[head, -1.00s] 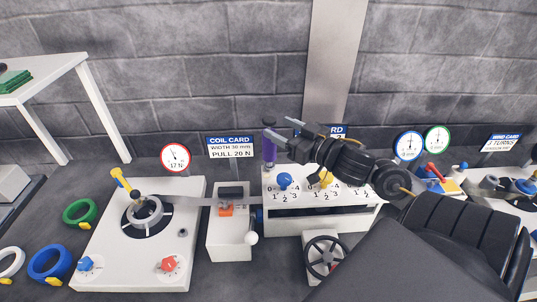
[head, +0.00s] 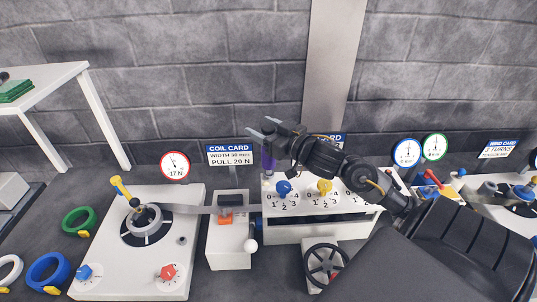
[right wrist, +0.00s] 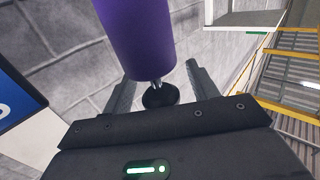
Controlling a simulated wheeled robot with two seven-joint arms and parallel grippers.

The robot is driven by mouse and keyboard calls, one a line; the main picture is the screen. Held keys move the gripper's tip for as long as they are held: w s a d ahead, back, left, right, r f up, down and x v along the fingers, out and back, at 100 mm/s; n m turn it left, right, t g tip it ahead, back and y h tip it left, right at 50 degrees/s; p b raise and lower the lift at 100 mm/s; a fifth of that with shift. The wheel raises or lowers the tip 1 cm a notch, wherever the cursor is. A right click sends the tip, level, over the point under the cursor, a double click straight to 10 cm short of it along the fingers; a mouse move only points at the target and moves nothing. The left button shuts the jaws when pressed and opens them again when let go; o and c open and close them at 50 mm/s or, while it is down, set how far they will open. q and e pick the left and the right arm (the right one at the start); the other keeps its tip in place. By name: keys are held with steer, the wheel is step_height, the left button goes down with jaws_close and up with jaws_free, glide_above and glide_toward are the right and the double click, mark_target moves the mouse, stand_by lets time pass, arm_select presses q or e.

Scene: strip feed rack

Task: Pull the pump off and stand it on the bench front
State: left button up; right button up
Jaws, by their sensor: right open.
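The pump is a purple cylinder (head: 268,158) standing upright at the back left corner of the white box with dials (head: 318,197). In the right wrist view its purple body (right wrist: 140,38) fills the top, with a short metal stem and a round black cap (right wrist: 160,96). My right gripper (head: 261,127) is open at the pump's top. In the right wrist view its two fingers stand on either side of the stem and cap, with gaps visible. The pump's lower end is hidden in that view. My left gripper is not in view.
A coil card sign (head: 230,155) stands just left of the pump. The white feeder with a reel (head: 173,266) and an orange-marked block (head: 230,258) are further left. A black handwheel (head: 325,264) sits in front. Blue (head: 49,269) and green rings lie at left.

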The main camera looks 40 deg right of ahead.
steer(key=c, duration=0.4)
jaws_close()
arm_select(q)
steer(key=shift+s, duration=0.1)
